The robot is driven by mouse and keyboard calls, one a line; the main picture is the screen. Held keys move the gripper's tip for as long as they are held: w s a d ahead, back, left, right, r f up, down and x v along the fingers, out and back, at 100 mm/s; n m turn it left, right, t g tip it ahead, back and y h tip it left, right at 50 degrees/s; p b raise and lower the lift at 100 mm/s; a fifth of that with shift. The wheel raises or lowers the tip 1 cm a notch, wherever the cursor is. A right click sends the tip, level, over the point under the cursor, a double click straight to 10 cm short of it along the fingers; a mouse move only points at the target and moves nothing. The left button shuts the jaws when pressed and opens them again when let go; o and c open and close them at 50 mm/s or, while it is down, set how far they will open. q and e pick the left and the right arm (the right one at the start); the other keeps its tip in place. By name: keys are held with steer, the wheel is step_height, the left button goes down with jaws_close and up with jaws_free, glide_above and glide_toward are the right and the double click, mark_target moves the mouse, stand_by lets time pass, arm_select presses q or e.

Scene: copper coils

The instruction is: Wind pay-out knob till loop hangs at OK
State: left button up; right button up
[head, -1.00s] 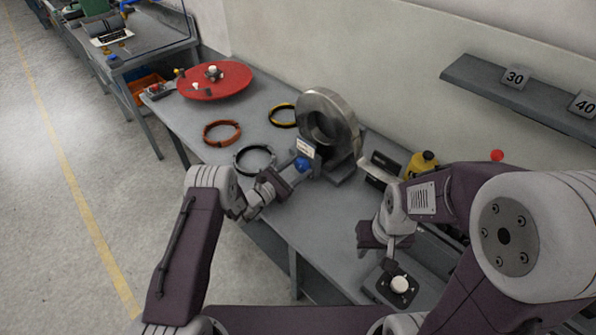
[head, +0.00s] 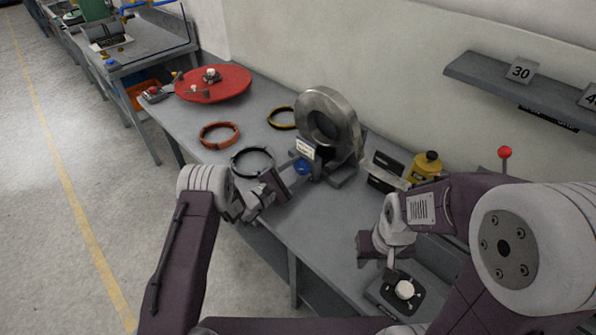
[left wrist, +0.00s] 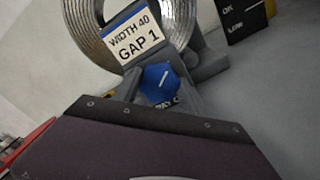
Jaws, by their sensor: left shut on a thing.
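The blue pay-out knob (head: 302,167) sits low at the front of the steel coil stand. It also shows in the left wrist view (left wrist: 158,80) with a white mark on its face. My left gripper (head: 293,174) is shut on the knob, with grey fingers at its sides. The steel coil (head: 316,101) stands upright behind it, with a "WIDTH 40 GAP 1" card (left wrist: 137,33). A black gauge marked OK and LOW (left wrist: 241,14) stands to the right. I cannot make out the hanging loop. My right gripper (head: 376,256) hangs near a white knob; its jaws are unclear.
Orange, black and yellow rings lie left of the coil, near a red disc (head: 225,84). A yellow bottle (head: 426,168) stands by the wall. A white knob on a dark plate (head: 404,289) is at the front right. A shelf (head: 550,95) overhangs.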

stand_by(0.3)
arm_select(q)
steer(key=o, duration=1.4)
steer(key=b+v, duration=0.1)
steer(key=v, duration=0.8)
